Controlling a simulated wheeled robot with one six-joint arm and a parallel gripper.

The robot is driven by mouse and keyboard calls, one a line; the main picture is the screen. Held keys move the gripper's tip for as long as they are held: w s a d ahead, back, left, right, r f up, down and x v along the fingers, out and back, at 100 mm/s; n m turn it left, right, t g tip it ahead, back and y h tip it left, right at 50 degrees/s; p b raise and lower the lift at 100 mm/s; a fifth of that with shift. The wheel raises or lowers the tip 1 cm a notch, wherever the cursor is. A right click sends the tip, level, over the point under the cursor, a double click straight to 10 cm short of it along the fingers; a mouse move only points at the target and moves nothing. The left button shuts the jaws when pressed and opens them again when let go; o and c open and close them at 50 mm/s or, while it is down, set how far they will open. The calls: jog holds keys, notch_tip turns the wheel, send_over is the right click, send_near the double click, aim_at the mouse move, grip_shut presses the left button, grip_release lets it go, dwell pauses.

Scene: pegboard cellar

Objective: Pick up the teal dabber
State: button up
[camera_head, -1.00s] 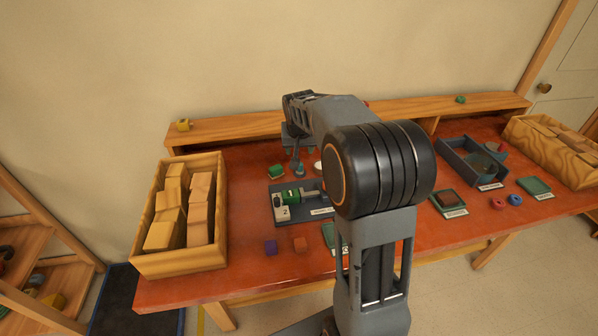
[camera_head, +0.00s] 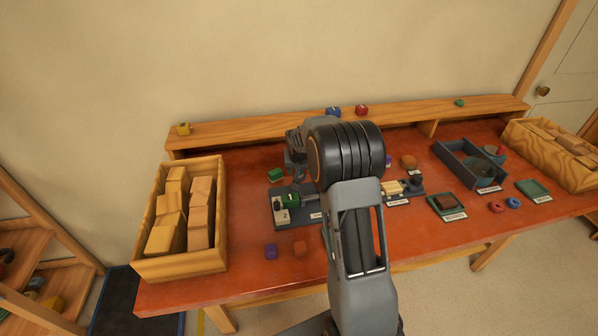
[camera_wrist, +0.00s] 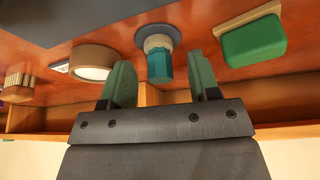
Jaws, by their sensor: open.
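The teal dabber (camera_wrist: 159,66) shows in the wrist view with its teal end toward me, a pale collar behind it and a dark round base at the orange table top. My gripper (camera_wrist: 160,60) is open, with one green finger on each side of the dabber in the picture. A gap shows on both sides, and I cannot tell the depth between the fingertips and the dabber. In the head view my arm hides the dabber and the fingertips.
A green block on a wooden base (camera_wrist: 254,42) is right of the dabber in the wrist view. A brown ring with a pale face (camera_wrist: 92,62) is to the left. A crate of wooden blocks (camera_head: 137,238) stands at the table's left, and a back shelf (camera_head: 240,126) runs behind.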

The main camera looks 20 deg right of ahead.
jog(key=shift+w+d+f, duration=0.1)
jog(key=shift+w+f, duration=0.15)
jog(key=shift+f, duration=0.35)
jog(key=c, duration=0.9)
